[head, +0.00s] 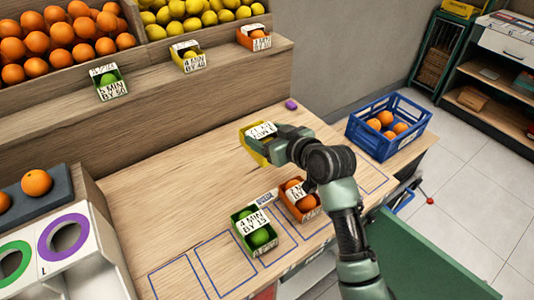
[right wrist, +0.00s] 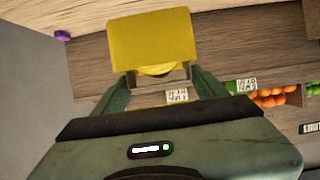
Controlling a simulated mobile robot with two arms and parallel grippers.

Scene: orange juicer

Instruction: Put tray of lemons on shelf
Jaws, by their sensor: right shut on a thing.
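A yellow tray (head: 254,150) with a white label is in my right gripper (head: 279,146), over the wooden counter (head: 170,190). In the right wrist view the yellow tray (right wrist: 152,36) is between the two fingers of my right gripper (right wrist: 162,82). The gripper is shut on it. A little yellow shows inside the tray, but the lemons are mostly hidden. The wooden shelf (head: 145,90) behind the counter carries a green-fruit tray (head: 112,90), another yellow lemon tray (head: 190,64) and an orange tray (head: 261,43). My left gripper is not in view.
A green lime tray (head: 242,217) and an orange tray (head: 293,210) stand on the counter front. A blue crate of oranges (head: 415,143) is at the right. A small purple object (head: 291,105) lies near the wall. Bins of oranges (head: 73,68) and lemons are above the shelf.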

